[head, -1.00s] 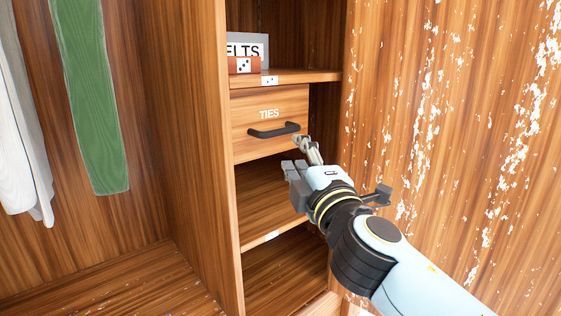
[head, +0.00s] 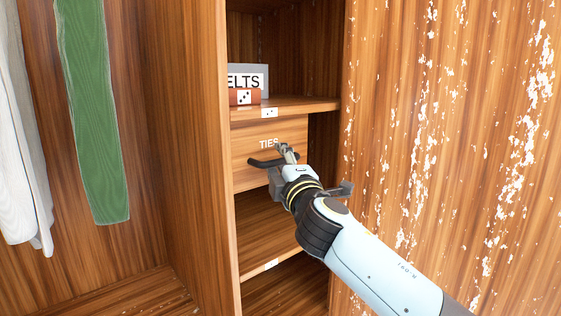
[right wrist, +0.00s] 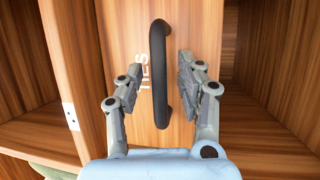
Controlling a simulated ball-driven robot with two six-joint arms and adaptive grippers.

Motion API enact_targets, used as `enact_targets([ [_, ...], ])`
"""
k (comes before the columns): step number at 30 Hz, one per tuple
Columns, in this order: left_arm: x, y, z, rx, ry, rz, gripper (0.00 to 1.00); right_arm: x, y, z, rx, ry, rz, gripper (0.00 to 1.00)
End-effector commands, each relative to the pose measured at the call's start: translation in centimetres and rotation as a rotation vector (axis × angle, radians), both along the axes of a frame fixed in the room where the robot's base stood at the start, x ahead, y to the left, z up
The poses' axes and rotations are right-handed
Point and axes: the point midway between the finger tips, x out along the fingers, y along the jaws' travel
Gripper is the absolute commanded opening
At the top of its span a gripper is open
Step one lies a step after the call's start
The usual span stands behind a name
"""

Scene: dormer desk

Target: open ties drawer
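The wooden drawer front (head: 250,143) carries the white label TIES and sits under a shelf in the closet. Its dark bar handle (head: 256,162) is partly hidden behind my right gripper (head: 283,163) in the head view. In the right wrist view, the black handle (right wrist: 158,75) runs up and down between the two fingers of my right gripper (right wrist: 158,85). The fingers are open, one on each side of the handle, with a visible gap to it on both sides. My left gripper is in no view.
An open compartment lies below. A green garment (head: 93,120) and a white one (head: 25,150) hang left. A paint-flecked wood panel (head: 450,120) stands right.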

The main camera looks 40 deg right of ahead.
Motion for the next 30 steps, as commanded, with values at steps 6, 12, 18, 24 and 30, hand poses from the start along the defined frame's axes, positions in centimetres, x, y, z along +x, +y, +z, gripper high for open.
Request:
enact_targets([
  [6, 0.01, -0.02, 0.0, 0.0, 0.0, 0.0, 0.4, -0.03, 0.01, 0.0, 0.0, 0.0, 0.0, 0.16],
  [12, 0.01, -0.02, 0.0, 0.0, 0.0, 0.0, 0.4, -0.03, 0.02, -0.01, 0.0, 0.0, 0.0, 0.0],
  [18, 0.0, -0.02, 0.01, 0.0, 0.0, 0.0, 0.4, -0.04, 0.02, 0.0, -0.001, 0.0, 0.0, 0.0],
  [24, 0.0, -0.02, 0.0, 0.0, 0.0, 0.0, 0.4, -0.06, 0.02, 0.01, -0.001, -0.001, 0.0, 0.0],
  [30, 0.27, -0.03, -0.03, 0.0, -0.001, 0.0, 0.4, -0.73, -0.03, -0.08, -0.003, 0.002, 0.001, 0.0],
])
